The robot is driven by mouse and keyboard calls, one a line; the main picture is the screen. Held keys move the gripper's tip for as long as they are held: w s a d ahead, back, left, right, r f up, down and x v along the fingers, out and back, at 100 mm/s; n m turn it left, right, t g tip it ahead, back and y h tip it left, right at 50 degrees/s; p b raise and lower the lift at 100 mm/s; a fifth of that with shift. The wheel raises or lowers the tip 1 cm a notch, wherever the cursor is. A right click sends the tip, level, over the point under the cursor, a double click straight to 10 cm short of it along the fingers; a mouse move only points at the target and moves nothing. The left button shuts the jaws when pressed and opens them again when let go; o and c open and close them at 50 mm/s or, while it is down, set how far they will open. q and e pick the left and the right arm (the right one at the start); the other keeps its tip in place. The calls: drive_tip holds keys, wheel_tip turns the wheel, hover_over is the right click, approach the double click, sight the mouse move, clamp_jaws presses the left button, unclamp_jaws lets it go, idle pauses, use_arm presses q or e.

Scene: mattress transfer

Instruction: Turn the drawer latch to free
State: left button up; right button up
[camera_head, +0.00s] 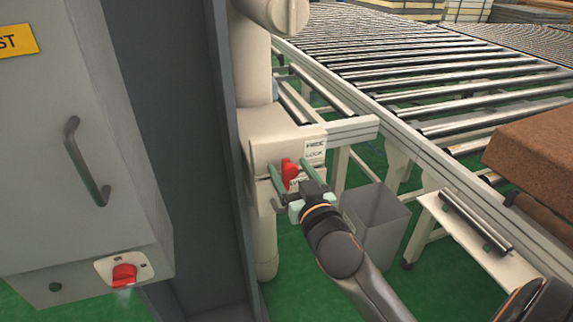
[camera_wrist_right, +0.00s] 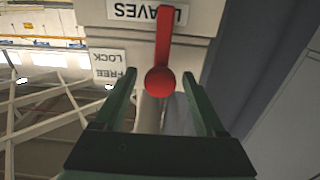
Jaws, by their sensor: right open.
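The drawer latch (camera_head: 289,173) is a red lever on the front of a beige drawer box (camera_head: 263,152). A white FREE / LOCK label (camera_head: 315,149) is beside it. My right gripper (camera_head: 286,167) is open, with one green finger on each side of the latch. In the right wrist view the lever (camera_wrist_right: 164,42) and its round red knob lie between the tips of the open gripper (camera_wrist_right: 158,77), with gaps on both sides. That view shows the FREE / LOCK label (camera_wrist_right: 110,66) upside down. A LEAVES label (camera_wrist_right: 133,12) is partly hidden by the lever. My left gripper is not in view.
A grey cabinet (camera_head: 75,150) with a handle and a red rotary switch (camera_head: 124,275) stands at left, beside a dark grey upright (camera_head: 170,130). A grey bin (camera_head: 373,222) stands under the roller conveyor frame (camera_head: 400,145). A brown block (camera_head: 535,150) is at right. Green floor shows between.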

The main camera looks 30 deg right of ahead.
idle(0.3)
clamp_jaws()
idle(0.5)
idle(0.8)
